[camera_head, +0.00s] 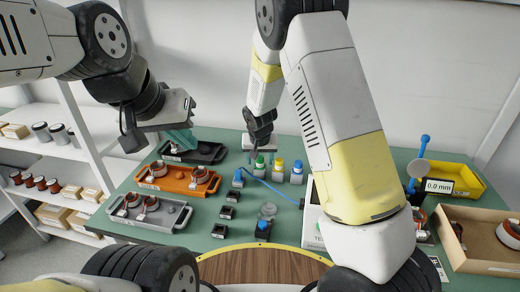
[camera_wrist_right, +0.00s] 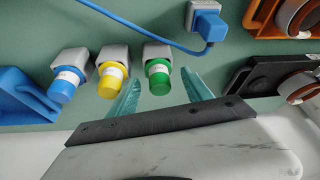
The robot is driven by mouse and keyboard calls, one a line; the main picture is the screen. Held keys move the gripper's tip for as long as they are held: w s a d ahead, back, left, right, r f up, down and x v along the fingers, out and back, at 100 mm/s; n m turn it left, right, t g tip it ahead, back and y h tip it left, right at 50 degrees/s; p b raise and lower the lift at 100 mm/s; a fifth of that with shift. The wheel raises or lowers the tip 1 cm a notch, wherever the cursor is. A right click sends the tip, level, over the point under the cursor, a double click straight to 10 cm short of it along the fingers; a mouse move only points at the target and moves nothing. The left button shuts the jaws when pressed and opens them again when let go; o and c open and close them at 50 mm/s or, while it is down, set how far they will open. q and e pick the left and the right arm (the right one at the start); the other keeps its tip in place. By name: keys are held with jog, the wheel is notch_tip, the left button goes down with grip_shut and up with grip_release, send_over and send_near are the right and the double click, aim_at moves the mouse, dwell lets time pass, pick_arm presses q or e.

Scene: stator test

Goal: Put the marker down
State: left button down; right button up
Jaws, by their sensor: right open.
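The green marker (camera_wrist_right: 159,76) stands in its grey holder (camera_wrist_right: 157,52); it also shows in the head view (camera_head: 260,162). My right gripper (camera_wrist_right: 160,92) is open, its two teal fingers apart on either side of the green cap, with gaps visible in the right wrist view. The yellow marker (camera_wrist_right: 112,80) and blue marker (camera_wrist_right: 66,84) stand in grey holders beside it. My left gripper (camera_head: 184,140) hangs at the left above the dark tray; its teal fingers show, but their gap is unclear.
A blue plug (camera_wrist_right: 208,25) with a cable sits in a grey block near the green marker. A dark tray (camera_head: 208,154), orange tray (camera_head: 150,183) and grey tray (camera_head: 164,221) line the left. A yellow bin (camera_head: 462,182) and wooden box (camera_head: 470,262) are at right.

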jog(key=shift+r, duration=0.45)
jog(key=v, duration=1.2)
jog(key=s+d+r+y, duration=0.2)
jog(key=s+d+r, duration=0.7)
jog(key=s+r, duration=0.1)
jog(key=s+d+r, duration=0.2)
jog(key=s, duration=0.5)
jog(key=s+d+r+t, duration=0.1)
jog(key=s+d+r, duration=0.2)
jog(key=s, duration=0.4)
jog(key=shift+s+n+t, duration=0.25)
jog(key=shift+n+t, duration=0.05)
jog(key=shift+d+r, duration=0.1)
jog(key=shift+d, duration=0.05)
